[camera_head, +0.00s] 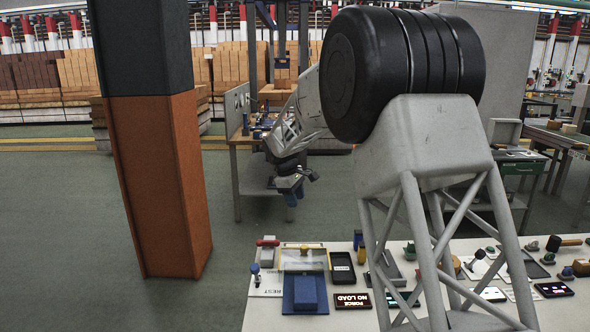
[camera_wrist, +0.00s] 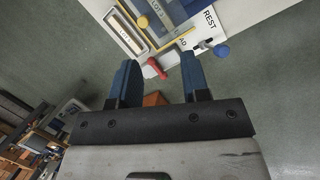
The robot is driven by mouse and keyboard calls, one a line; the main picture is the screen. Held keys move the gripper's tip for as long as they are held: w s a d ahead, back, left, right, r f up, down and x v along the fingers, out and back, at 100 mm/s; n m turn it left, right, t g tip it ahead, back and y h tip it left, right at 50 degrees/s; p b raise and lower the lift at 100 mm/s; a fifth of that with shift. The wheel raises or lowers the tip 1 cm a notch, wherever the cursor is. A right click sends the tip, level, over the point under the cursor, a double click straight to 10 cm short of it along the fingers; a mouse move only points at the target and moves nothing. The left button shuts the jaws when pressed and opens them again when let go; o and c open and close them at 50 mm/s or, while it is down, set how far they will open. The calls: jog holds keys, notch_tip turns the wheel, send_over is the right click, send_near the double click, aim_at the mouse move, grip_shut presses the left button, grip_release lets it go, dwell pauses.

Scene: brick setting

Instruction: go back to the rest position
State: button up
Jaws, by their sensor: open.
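My gripper (camera_head: 292,190) hangs in the air beyond the far left edge of the table in the head view, with its fingers pointing down. In the wrist view my gripper (camera_wrist: 158,80) shows two blue fingers standing apart with nothing between them. A white plate printed REST (camera_head: 272,283) lies at the left end of the table; it also shows at the top of the wrist view (camera_wrist: 228,12). A blue-knobbed lever (camera_head: 255,270) and a red handle (camera_head: 267,241) are beside it. My gripper touches none of these.
The white table (camera_head: 340,318) carries a blue block (camera_head: 305,293), a black tray (camera_head: 342,267), a NO LOAD display (camera_head: 352,301) and several small tools. An orange and dark pillar (camera_head: 155,185) stands at left. A workbench (camera_head: 250,160) is behind the arm. Green floor is open between.

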jog(key=s+d+r+m+y, duration=0.1)
jog(key=s+d+r+m, duration=0.2)
jog(key=s, duration=0.7)
jog(key=s+d+r+m+t, duration=0.1)
jog(key=s+d+r, duration=0.4)
jog(key=s, duration=0.5)
jog(key=s+d+r+m+y, duration=0.15)
jog(key=s+d, duration=0.35)
jog(key=s, duration=0.5)
jog(key=s+d+f+m, duration=0.1)
jog(key=s+f+m, duration=0.1)
jog(key=s, duration=0.7)
jog(key=s+d+f+m+t, duration=0.1)
jog(key=s+d+f+m, duration=0.1)
jog(key=s, duration=0.8)
jog(key=s+d+f+m, duration=0.2)
jog(key=s+m, duration=0.1)
jog(key=s, duration=0.6)
jog(key=shift+s+d, duration=0.25)
jog(key=shift+s, duration=0.05)
